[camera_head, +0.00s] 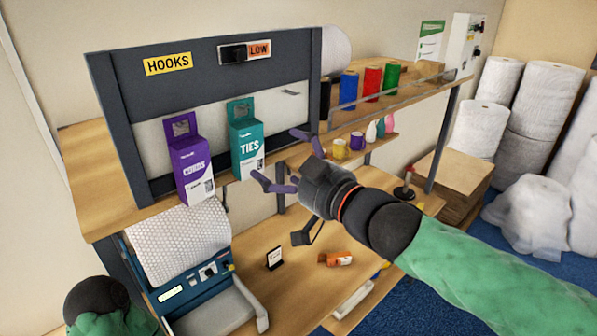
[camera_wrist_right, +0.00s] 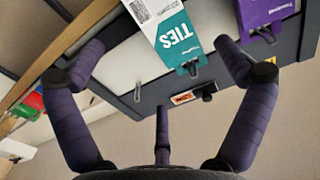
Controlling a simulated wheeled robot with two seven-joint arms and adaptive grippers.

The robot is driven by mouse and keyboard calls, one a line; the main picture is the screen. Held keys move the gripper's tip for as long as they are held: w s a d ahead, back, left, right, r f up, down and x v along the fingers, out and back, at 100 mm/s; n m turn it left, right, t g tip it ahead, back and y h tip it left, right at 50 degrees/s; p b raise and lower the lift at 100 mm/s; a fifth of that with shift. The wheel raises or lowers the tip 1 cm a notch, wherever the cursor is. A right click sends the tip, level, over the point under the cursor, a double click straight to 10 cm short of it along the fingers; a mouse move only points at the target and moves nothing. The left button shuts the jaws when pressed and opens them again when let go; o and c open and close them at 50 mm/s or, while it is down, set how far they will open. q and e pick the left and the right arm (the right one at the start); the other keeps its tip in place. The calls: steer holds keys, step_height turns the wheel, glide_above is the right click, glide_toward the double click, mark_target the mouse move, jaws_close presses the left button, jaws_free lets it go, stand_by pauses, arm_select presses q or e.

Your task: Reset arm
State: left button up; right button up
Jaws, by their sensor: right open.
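My right gripper (camera_head: 272,155) is open in the head view, in front of the shelf and just right of the teal TIES carton (camera_head: 246,145). Its purple fingers are spread with nothing between them. In the right wrist view the open fingers (camera_wrist_right: 158,48) frame the TIES carton (camera_wrist_right: 172,30), which appears upside down beyond them and apart from them. A purple CORDS carton (camera_head: 192,165) hangs to its left on the dark panel (camera_head: 215,75). My left gripper is out of view; only part of my left arm shows at bottom left.
The wooden shelf (camera_head: 90,190) carries blue, red and green spools (camera_head: 371,82) behind a rail. Below are a bubble-wrap machine (camera_head: 195,290) and a bench with a fallen orange bottle (camera_head: 338,259). Wrapped rolls (camera_head: 540,100) stand at right. A LOW sign (camera_head: 259,49) sits above the cartons.

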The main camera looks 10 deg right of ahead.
steer(key=w+d+f+m+g+h+b, duration=0.15)
steer(key=f+b, duration=0.35)
steer(key=f, duration=1.3)
steer(key=w+f+m+g+h+b, duration=0.1)
steer(key=f+m+g+h+b, duration=0.2)
steer(key=f, duration=1.5)
steer(key=w+d+f+m+g+b, duration=0.15)
steer(key=f+b, duration=0.45)
steer(key=f, duration=1.3)
steer(key=s+d+f+m+g+h+b, duration=0.15)
steer(key=s+f+b, duration=0.3)
steer(key=f, duration=0.85)
steer(key=s+d+f+g+b, duration=0.1)
steer(key=s+f+g+b, duration=0.3)
steer(key=f, duration=0.9)
steer(key=s+f+m+g+b, duration=0.2)
steer(key=s+f+b, duration=0.2)
steer(key=s+f, duration=1.2)
steer(key=shift+d+f+g+h+b, duration=0.3)
steer(key=shift+d+f+g, duration=0.05)
steer(key=shift+d, duration=0.1)
